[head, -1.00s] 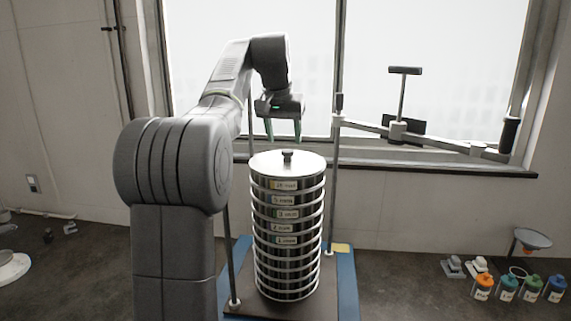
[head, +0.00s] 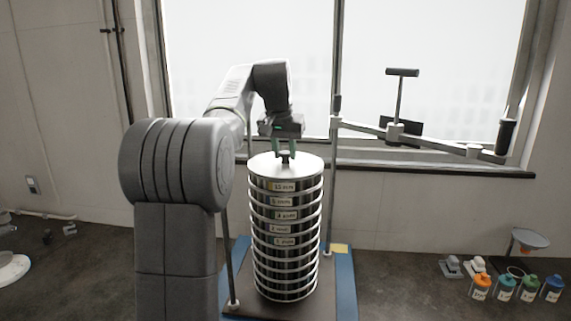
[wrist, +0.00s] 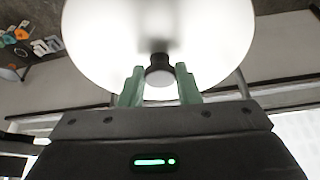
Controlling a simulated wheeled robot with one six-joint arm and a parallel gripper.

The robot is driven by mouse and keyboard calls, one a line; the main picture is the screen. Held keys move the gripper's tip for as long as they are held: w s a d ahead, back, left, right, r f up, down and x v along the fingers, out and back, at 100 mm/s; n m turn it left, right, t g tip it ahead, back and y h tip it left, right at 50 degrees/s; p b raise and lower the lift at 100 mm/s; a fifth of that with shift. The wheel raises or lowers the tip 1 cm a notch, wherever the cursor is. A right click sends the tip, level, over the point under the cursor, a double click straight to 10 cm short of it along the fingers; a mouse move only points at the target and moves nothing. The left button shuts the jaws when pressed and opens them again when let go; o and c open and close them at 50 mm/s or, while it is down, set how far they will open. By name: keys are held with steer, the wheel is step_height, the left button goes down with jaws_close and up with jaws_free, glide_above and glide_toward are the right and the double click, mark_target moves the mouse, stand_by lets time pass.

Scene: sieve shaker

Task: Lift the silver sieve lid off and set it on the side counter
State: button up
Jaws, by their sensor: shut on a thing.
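The silver sieve lid (head: 263,166) lies flat on top of the tall sieve stack, with a dark knob (head: 285,158) at its centre. In the wrist view the lid (wrist: 100,40) is a bright disc and its knob (wrist: 159,72) sits between the fingers. My gripper (head: 285,154) is above the lid with its two green fingers on either side of the knob. The wrist view shows the gripper (wrist: 160,85) shut on the knob. The lid appears to rest on the stack; no gap shows beneath it.
The sieve stack (head: 286,240) stands on a base with a blue edge (head: 346,285) between thin upright rods (head: 332,200). A clamp arm (head: 440,141) is swung out to the right. Several coloured bottles (head: 505,287) and a funnel (head: 529,238) stand at the lower right.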

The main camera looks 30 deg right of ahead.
mark_target(285, 153)
steer(key=shift+r, duration=0.15)
step_height(285, 153, up, 10)
stand_by(0.8)
